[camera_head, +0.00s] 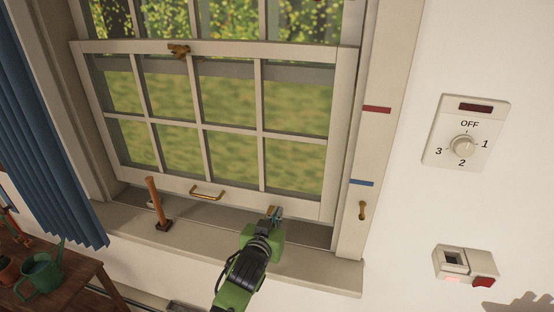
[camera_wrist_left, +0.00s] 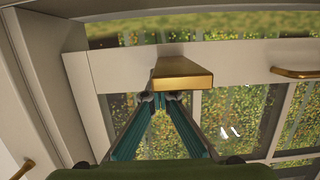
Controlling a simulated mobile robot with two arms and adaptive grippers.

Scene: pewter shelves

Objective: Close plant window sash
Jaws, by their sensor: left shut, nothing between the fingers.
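The white sash (camera_head: 170,122) is raised, with a gap between its bottom rail and the sill (camera_head: 320,278). A brass handle (camera_head: 207,193) is on the left part of the bottom rail; it also shows at the right of the left wrist view (camera_wrist_left: 295,73). A second brass handle (camera_wrist_left: 182,73) is right at the fingertips of my left gripper (camera_wrist_left: 158,97). That gripper (camera_head: 274,212) is shut and empty, at the right part of the bottom rail. Whether it touches the handle is unclear. A brass latch (camera_head: 179,51) sits on the sash's top rail.
A wooden stick (camera_head: 155,200) stands tilted on the sill at the sash's left. A blue curtain (camera_head: 45,120) and a table with a green watering can (camera_head: 40,273) are left. A dial panel (camera_head: 465,135) and a red-switch box (camera_head: 466,265) are on the right wall.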

